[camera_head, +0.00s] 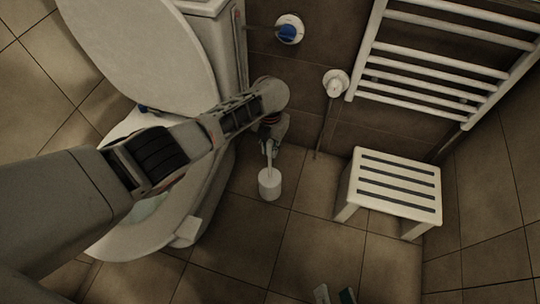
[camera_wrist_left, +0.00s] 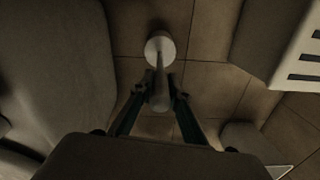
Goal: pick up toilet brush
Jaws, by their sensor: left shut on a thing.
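The white toilet brush holder (camera_head: 270,186) stands on the tiled floor beside the toilet. The brush's pale handle (camera_head: 268,155) rises from it. My left gripper (camera_head: 270,143) is above the holder, shut on the handle's upper part. In the left wrist view the handle (camera_wrist_left: 159,90) lies between the two fingers of the left gripper (camera_wrist_left: 160,88), with the round holder (camera_wrist_left: 160,47) beyond. The brush head is not visible. My right gripper (camera_head: 335,296) shows only its two fingertips at the bottom edge, apart with nothing seen between them.
The toilet (camera_head: 135,245) with its raised lid (camera_head: 140,45) is left of the brush, close to my left arm. A white slatted stool (camera_head: 393,187) stands to the right. A white towel rail (camera_head: 440,70) is on the wall. The floor in front is clear.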

